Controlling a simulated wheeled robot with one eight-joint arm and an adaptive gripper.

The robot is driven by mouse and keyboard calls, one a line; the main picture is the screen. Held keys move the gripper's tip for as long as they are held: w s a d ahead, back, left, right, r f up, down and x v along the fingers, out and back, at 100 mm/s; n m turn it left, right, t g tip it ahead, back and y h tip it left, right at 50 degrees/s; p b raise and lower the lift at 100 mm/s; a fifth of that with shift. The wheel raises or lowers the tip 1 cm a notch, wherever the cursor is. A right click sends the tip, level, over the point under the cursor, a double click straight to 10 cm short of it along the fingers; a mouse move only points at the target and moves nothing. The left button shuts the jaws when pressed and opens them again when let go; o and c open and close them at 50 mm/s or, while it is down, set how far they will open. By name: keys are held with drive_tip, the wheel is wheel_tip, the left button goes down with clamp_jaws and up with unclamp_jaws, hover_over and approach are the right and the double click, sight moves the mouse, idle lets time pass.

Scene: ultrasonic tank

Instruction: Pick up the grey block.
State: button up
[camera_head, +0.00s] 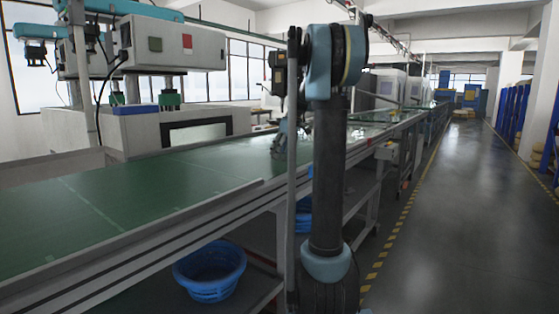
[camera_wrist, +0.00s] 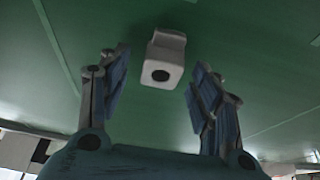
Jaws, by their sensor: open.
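The grey block (camera_wrist: 163,60) shows in the wrist view as a pale, box-like piece with a dark round hole in its near face. It rests on the green belt surface. My gripper (camera_wrist: 160,78) is open, with one finger to the left and one to the right of the block's near end. In the head view my gripper (camera_head: 280,145) is small and low over the green conveyor (camera_head: 120,200), partly behind my arm. I cannot make out the block there.
A raised metal rail (camera_head: 190,205) runs along the conveyor's near edge. A blue basket (camera_head: 209,272) stands on the shelf below. White machines (camera_head: 165,45) stand behind the belt. The belt to the left is clear, and an open aisle (camera_head: 455,200) lies to the right.

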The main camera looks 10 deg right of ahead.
drive_tip(key=shift+w+a+f, duration=0.1)
drive_tip(key=shift+f, duration=0.2)
drive_tip(key=shift+c, duration=0.5)
drive_tip(key=c, duration=1.2)
